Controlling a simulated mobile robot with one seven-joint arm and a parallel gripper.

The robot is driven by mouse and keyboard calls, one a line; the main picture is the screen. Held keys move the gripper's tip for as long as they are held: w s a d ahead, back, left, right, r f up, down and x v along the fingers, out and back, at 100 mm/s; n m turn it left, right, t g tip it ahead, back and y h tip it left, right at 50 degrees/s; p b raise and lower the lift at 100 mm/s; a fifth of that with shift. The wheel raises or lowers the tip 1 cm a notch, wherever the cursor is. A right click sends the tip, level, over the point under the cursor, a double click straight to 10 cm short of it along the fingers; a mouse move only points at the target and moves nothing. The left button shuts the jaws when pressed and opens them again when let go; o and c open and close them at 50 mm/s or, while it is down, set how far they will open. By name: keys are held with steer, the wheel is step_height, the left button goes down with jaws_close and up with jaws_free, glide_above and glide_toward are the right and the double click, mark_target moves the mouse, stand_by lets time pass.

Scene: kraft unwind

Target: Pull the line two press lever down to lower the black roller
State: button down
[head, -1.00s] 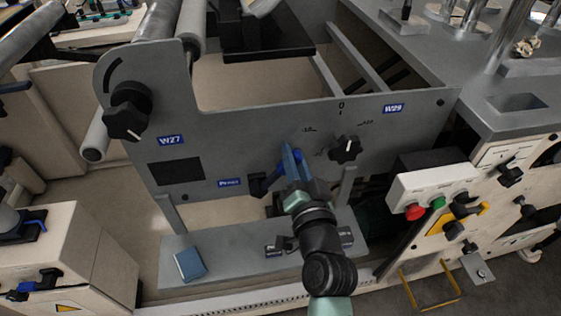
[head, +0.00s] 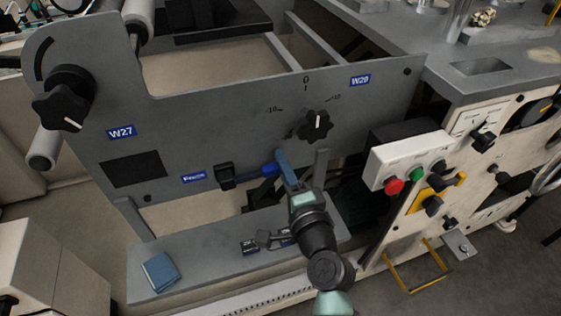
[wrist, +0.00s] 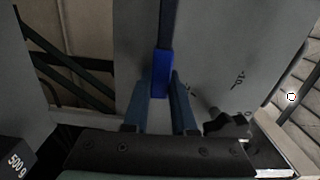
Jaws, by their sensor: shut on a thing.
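The press lever has a black hub (head: 224,175) on the grey side plate, beside a small blue label. Its blue handle (head: 264,170) points right and slightly up from the hub. My gripper (head: 281,165) is shut on the handle's outer end, with its blue fingers across it. In the wrist view the bright blue handle (wrist: 161,75) runs between the two fingertips (wrist: 159,92), with a dark shaft beyond it. I cannot make out the black roller for certain in either view.
A black star knob (head: 317,125) sits just above right of my gripper. A larger knob (head: 64,98) is at the plate's left. A white button box (head: 408,160) stands to the right. A blue block (head: 160,271) lies on the lower grey shelf (head: 200,262).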

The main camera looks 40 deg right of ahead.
steer(key=shift+f+m, duration=0.4)
steer(key=shift+f, duration=0.15)
steer(key=c, duration=0.7)
jaws_free()
steer(key=b+v, duration=0.1)
steer(key=v, duration=1.2)
